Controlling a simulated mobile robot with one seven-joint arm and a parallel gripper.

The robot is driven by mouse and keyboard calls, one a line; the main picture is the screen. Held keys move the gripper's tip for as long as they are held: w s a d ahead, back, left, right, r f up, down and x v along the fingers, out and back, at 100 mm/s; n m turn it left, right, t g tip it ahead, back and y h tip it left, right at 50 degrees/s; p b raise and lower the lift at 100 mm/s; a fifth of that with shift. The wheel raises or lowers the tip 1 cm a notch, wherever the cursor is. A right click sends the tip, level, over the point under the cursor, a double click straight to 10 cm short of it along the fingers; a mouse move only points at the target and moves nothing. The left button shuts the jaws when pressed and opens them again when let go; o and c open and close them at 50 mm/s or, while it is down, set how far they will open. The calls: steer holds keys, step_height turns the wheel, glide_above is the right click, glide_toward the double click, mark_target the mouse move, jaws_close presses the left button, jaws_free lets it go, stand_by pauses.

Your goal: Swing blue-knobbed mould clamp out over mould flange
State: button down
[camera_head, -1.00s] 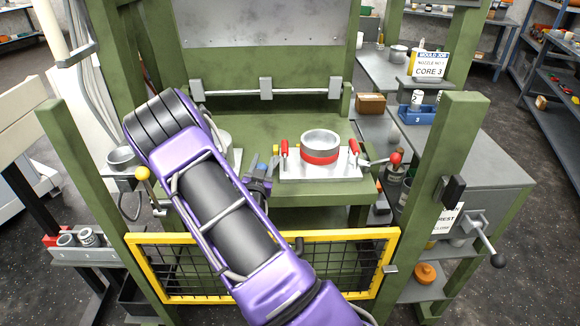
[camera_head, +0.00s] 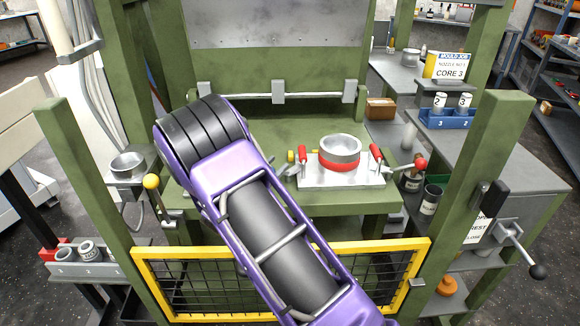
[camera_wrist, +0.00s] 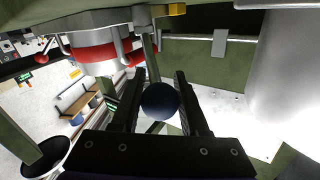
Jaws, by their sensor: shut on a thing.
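The blue knob (camera_wrist: 161,100) of the clamp sits between the fingers of my gripper (camera_wrist: 160,102) in the wrist view. My gripper is shut on it. A grey bar (camera_wrist: 150,62) rises behind the knob, beside the mould. The mould is a metal ring with a red band (camera_head: 340,153), standing on a pale plate (camera_head: 325,182) with red-handled toggles; its red band also shows in the wrist view (camera_wrist: 93,57). In the head view my purple arm hides my gripper and the blue knob. How far the clamp overlaps the flange cannot be told.
A large silver cylinder (camera_wrist: 290,80) stands close on the right in the wrist view. A yellow-framed mesh guard (camera_head: 395,290) crosses the front. A red-knobbed lever (camera_head: 421,163) is right of the mould. A yellow-knobbed lever (camera_head: 152,182) is at left.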

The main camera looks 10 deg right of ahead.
steer(key=shift+w+h, duration=0.1)
steer(key=shift+h, duration=0.2)
steer(key=shift+c, duration=2.2)
jaws_free()
steer(key=shift+a, duration=0.1)
steer(key=v, duration=1.7)
steer(key=shift+r+p, duration=0.3)
steer(key=shift+p, duration=0.15)
steer(key=shift+a, duration=0.1)
